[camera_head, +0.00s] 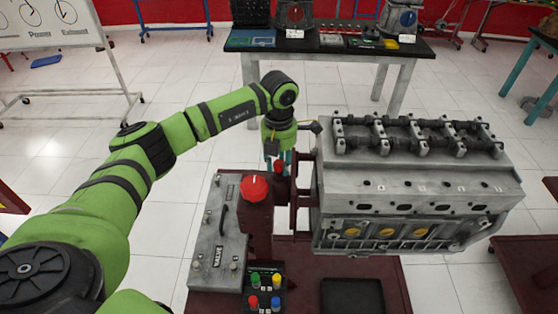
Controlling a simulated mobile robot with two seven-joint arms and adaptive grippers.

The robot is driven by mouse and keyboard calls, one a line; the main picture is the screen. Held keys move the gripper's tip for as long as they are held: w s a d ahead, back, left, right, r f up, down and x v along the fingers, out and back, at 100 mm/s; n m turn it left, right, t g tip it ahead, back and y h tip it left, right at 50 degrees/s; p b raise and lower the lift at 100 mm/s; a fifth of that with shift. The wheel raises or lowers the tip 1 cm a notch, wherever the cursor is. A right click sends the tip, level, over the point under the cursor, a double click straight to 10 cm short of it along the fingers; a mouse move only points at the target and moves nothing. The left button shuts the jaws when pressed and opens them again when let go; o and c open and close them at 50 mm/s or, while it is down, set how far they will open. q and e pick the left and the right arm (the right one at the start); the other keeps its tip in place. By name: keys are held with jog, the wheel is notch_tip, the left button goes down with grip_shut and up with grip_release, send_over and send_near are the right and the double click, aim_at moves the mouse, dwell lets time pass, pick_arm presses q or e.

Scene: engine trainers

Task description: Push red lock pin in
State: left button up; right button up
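A small red knob, which looks like the red lock pin (279,167), sits at the left of the engine stand's bracket. My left gripper (278,157) points down right at this knob, and its wrist covers the area behind it. The fingertips are small and partly hidden, so I cannot tell whether they touch the knob or are open or shut. How far in the pin sits is not clear. A larger red round knob (254,188) tops the dark red post in front. My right gripper is out of view.
The grey engine block (418,190) stands close on the right of my gripper. A grey valve panel (217,250) and a box with coloured buttons (264,290) lie in front. A black-topped table (325,44) with equipment stands behind. White floor is open at the left.

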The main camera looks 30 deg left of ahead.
aim_at(279, 162)
pick_arm(q)
jog(key=shift+o, duration=0.5)
jog(key=shift+w+f, duration=0.1)
jog(key=shift+f, duration=0.05)
notch_tip(279, 162, up, 12)
dwell(0.6)
